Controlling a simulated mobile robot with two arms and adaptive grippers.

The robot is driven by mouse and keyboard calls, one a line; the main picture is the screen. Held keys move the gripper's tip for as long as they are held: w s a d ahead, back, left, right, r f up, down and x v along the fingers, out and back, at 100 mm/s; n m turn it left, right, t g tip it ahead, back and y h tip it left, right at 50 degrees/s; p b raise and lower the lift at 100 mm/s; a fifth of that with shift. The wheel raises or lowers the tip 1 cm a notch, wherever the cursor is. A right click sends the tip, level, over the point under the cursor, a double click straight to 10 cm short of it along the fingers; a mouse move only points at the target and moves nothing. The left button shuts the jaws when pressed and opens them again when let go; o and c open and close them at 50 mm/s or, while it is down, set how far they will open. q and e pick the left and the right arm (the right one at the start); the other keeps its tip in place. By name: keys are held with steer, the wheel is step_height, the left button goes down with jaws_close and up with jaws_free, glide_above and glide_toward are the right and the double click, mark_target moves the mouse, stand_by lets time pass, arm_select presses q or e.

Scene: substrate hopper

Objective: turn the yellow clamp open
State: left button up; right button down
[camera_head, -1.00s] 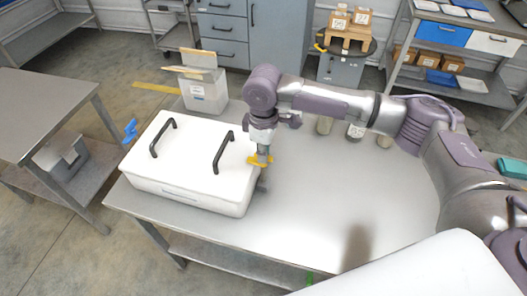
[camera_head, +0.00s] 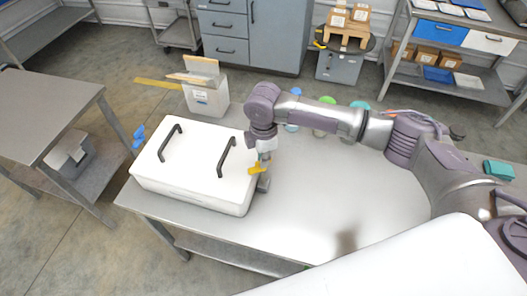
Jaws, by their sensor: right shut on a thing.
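The white hopper box (camera_head: 196,163) with two black handles on its lid stands on the left part of the metal table. The yellow clamp (camera_head: 256,170) is at the box's right side. My right gripper (camera_head: 264,159) points down at that side and is shut on the yellow clamp, hiding part of it. A blue clamp (camera_head: 138,135) sticks up at the box's left side. My left gripper is out of view.
A white container (camera_head: 206,98) with flat pieces on top stands behind the box. Jars with blue (camera_head: 294,127) and green (camera_head: 327,101) lids stand behind my right arm. The table (camera_head: 300,215) is clear right of the box.

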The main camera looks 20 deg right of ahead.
steer(key=n+p, duration=0.2)
steer(key=n, duration=0.2)
steer(key=shift+r+n, duration=0.1)
steer(key=shift+n, duration=0.3)
steer(key=shift+n+p, duration=0.35)
steer(key=shift+n, duration=2.45)
steer(key=c, duration=1.3)
jaws_free()
step_height(320, 180, up, 12)
steer(key=shift+f, duration=0.1)
